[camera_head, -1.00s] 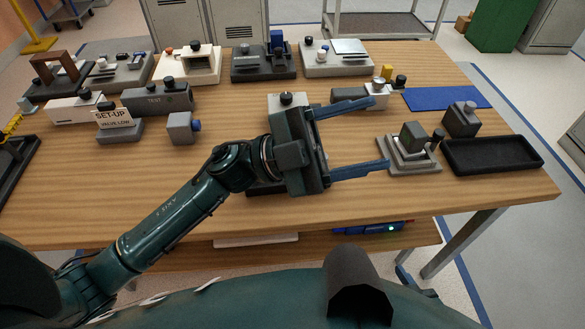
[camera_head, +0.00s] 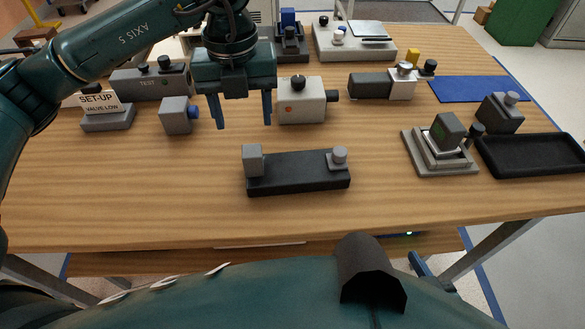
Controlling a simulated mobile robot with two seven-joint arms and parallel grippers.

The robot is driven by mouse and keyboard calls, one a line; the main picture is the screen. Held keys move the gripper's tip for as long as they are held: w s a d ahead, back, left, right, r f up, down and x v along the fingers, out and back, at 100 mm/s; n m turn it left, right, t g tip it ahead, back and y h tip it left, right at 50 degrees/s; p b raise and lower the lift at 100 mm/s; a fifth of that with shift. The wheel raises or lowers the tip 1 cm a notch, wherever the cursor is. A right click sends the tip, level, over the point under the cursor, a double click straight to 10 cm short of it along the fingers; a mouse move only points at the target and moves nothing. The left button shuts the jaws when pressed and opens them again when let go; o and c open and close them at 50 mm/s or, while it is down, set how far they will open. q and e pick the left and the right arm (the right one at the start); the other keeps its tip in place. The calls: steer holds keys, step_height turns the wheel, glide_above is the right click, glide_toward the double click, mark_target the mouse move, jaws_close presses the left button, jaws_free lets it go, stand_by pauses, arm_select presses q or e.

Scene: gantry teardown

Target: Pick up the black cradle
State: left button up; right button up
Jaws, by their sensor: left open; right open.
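The black cradle (camera_head: 297,178) lies flat on the wooden table near its front middle. It is a long dark base with a grey block at its left end and a grey knob-topped post at its right end. My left gripper (camera_head: 243,122) points down with its two blue fingers apart and nothing between them. In the picture it is above and slightly left of the cradle, not touching it. My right gripper is not in view.
A white box with a black knob (camera_head: 302,103) stands behind the cradle. A grey stacked fixture (camera_head: 440,150) and black tray (camera_head: 530,155) are at right. The table's front is clear.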

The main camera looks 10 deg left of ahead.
mark_target(251, 150)
arm_select(q)
steer(key=f, duration=0.9)
steer(key=shift+s+d+f, duration=0.1)
steer(key=shift+d+f, duration=0.1)
steer(key=shift+d, duration=0.05)
jaws_close()
stand_by(0.4)
